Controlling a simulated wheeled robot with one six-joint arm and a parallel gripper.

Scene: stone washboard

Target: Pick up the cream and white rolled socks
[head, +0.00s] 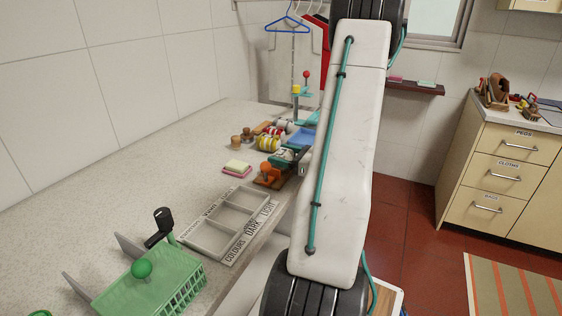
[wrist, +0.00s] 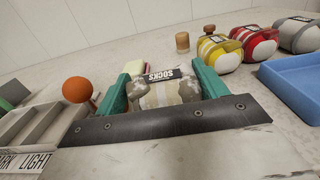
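The cream and white rolled socks (wrist: 165,94) lie between the two green fingers of my gripper (wrist: 165,88) in the wrist view. A black label reading SOCKS is on top of them. One finger stands at each side, with hardly any gap showing; I cannot tell whether they press on the roll. In the head view my gripper (head: 291,155) is low over the worktop, behind an orange-knobbed object, and the socks are mostly hidden there.
Yellow (wrist: 219,54), red (wrist: 256,42) and grey (wrist: 298,34) rolled socks lie at the back right, beside a blue tray (wrist: 293,84). An orange knob (wrist: 78,90) stands close left. A sorting tray (head: 228,222) and green basket (head: 150,290) are nearer on the worktop (head: 110,195).

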